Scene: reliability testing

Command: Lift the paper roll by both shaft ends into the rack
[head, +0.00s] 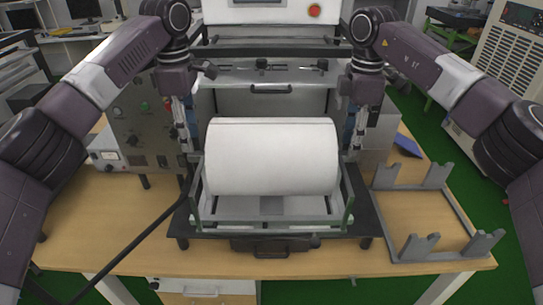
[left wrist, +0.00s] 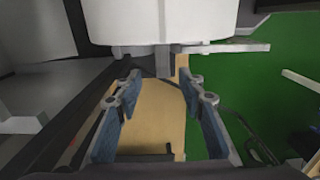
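A large white paper roll (head: 270,157) lies crosswise in a grey frame of the bench machine. It also fills the top of the left wrist view (left wrist: 160,20). My left gripper (head: 190,145) points down beside the roll's left end. In the left wrist view its blue-padded fingers (left wrist: 161,77) stand apart with nothing clearly between them. My right gripper (head: 352,145) points down beside the roll's right end, and its fingers look apart. The shaft ends are hidden by the grippers and frame in the head view. The grey rack (head: 437,238) with notched uprights stands empty on the right.
The wooden table (head: 100,225) carries the machine, a control box (head: 150,125) at left and a blue object (head: 407,145) behind the rack. A black cable (head: 135,243) crosses the left front. Frame posts stand close to both grippers. Bare table lies at front left.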

